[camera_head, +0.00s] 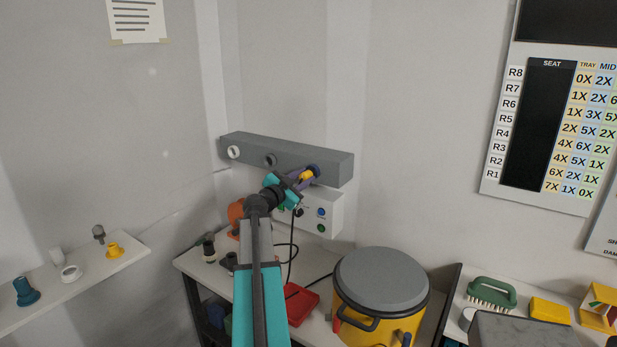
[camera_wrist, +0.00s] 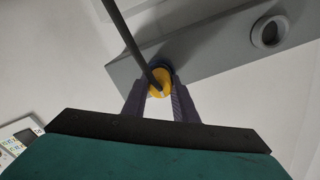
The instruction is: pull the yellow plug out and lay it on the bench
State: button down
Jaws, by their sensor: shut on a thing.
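The yellow plug (camera_head: 306,175) is at the right end of the grey wall-mounted bar (camera_head: 332,165), in front of a dark socket (camera_head: 314,169). In the wrist view the yellow plug (camera_wrist: 159,80) sits between the two dark fingers of my gripper (camera_wrist: 160,98), against the dark socket (camera_wrist: 178,50). My gripper (camera_head: 300,178) is shut on the plug. I cannot tell how deep the plug sits in the socket. The bench (camera_head: 210,270) lies below, partly hidden by my arm.
A white box with knobs (camera_head: 328,212) is under the bar. An orange object (camera_head: 236,215), dark fittings (camera_head: 209,247) and a red tray (camera_head: 301,303) are on the bench. A yellow drum with a grey lid (camera_head: 381,285) stands right.

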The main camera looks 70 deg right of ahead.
jog(key=shift+b+v, duration=1.6)
jog(key=shift+v, duration=0.65)
dwell(0.4)
